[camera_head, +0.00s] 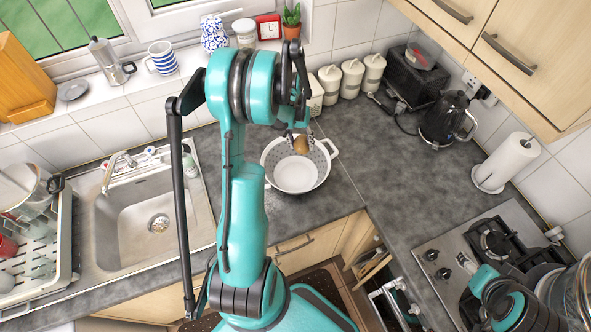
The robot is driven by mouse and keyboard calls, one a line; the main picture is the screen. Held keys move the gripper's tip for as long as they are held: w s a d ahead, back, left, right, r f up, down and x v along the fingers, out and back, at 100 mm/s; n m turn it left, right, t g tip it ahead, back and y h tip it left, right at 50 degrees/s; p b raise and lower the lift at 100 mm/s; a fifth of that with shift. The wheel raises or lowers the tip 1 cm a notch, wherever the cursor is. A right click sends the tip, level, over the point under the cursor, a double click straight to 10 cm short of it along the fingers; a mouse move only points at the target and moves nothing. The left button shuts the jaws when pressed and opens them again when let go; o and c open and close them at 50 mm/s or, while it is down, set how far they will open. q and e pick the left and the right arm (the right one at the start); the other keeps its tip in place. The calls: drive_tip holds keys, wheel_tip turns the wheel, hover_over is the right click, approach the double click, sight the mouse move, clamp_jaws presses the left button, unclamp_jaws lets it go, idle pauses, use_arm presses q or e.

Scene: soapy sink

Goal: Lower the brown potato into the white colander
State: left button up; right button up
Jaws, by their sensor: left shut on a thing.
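The brown potato (301,145) is between the fingers of my left gripper (297,129), which is shut on it. The potato appears over the inside of the white colander (292,178), towards its back rim. I cannot tell whether it touches the colander. The colander stands upright on the grey counter, with handles at its lower left and upper right. My left arm partly hides its left side.
The steel sink (130,240) is left of my left arm, beside a dish rack (35,275). Canisters (351,76), a toaster (415,80) and a black kettle (440,118) line the back. A paper roll (508,160) and hob (480,255) are right. Counter right of the colander is clear.

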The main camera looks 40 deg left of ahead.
use_arm(q)
drive_tip(key=b, duration=0.6)
hover_over(302, 169)
drive_tip(key=shift+s+a+f, duration=0.1)
drive_tip(key=shift+a+f, duration=0.05)
drive_tip(key=shift+f, duration=1.6)
drive_tip(key=shift+s+a+f, duration=0.1)
drive_tip(key=shift+a+f, duration=0.05)
drive_tip(key=shift+f, duration=1.55)
drive_tip(key=shift+f+b, duration=2.5)
drive_tip(key=shift+f, duration=0.1)
drive_tip(key=o, duration=1.3)
drive_tip(key=shift+o, duration=0.2)
